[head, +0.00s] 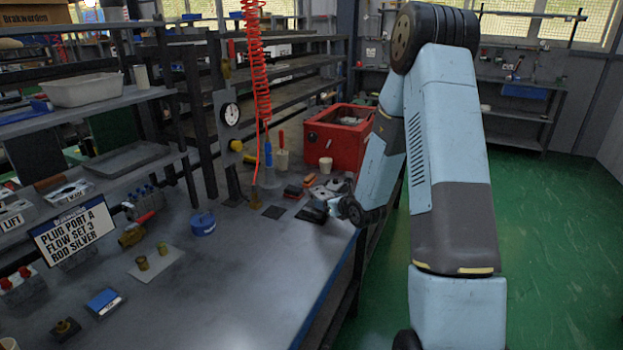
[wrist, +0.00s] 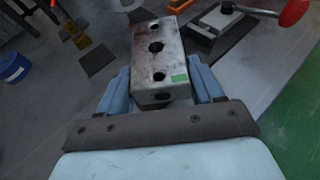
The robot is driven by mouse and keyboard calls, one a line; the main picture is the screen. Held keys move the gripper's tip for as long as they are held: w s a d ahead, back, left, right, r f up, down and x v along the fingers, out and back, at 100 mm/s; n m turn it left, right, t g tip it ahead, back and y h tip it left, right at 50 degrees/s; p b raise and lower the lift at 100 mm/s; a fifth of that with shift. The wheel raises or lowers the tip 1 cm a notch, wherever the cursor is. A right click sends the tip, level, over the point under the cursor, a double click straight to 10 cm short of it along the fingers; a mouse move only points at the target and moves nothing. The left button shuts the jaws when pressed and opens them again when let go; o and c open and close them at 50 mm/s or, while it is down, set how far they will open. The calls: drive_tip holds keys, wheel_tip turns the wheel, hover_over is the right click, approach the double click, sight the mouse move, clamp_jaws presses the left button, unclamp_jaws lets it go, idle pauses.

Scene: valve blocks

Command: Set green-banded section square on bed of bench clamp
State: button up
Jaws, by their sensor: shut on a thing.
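In the wrist view my gripper (wrist: 161,88) is shut on the green-banded section (wrist: 157,52), a worn grey metal block with several dark round holes. A small green patch shows at its near right corner. The blue fingers grip its two sides. What seems to be the bench clamp (wrist: 222,20) lies beyond it at the upper right, with a lever ending in a red knob (wrist: 294,11). The section does not appear to be on the clamp. In the head view the gripper is small and dark at the bench's right edge, and the held section is hard to make out.
A blue round tin (head: 202,225) stands on the grey bench (head: 225,290). Dark flat pads (head: 274,212) lie near the gripper. A red bin (head: 338,138) stands behind. A coiled red hose (head: 253,80) hangs over the bench. Green floor lies right of the bench edge.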

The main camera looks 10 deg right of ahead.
drive_tip(key=shift+a+r+y, duration=0.1)
drive_tip(key=shift+a+y, duration=0.2)
drive_tip(key=shift+a, duration=0.5)
drive_tip(key=shift+s+r+n, duration=0.1)
drive_tip(key=shift+r+n, duration=0.4)
drive_tip(key=s+r+n+g+y, duration=0.4)
drive_tip(key=s+r+n+y, duration=0.25)
drive_tip(key=s, duration=0.25)
hover_over(290, 237)
drive_tip(key=d, duration=0.1)
drive_tip(key=f, duration=0.8)
drive_tip(key=shift+s+d+f, duration=0.1)
drive_tip(key=shift+s+d, duration=0.1)
drive_tip(key=shift+s, duration=0.1)
drive_tip(key=shift+w+a+f, duration=0.2)
drive_tip(key=shift+a+f, duration=0.35)
drive_tip(key=shift+f, duration=0.2)
drive_tip(key=shift+a+f, duration=0.1)
drive_tip(key=shift+f, duration=1.5)
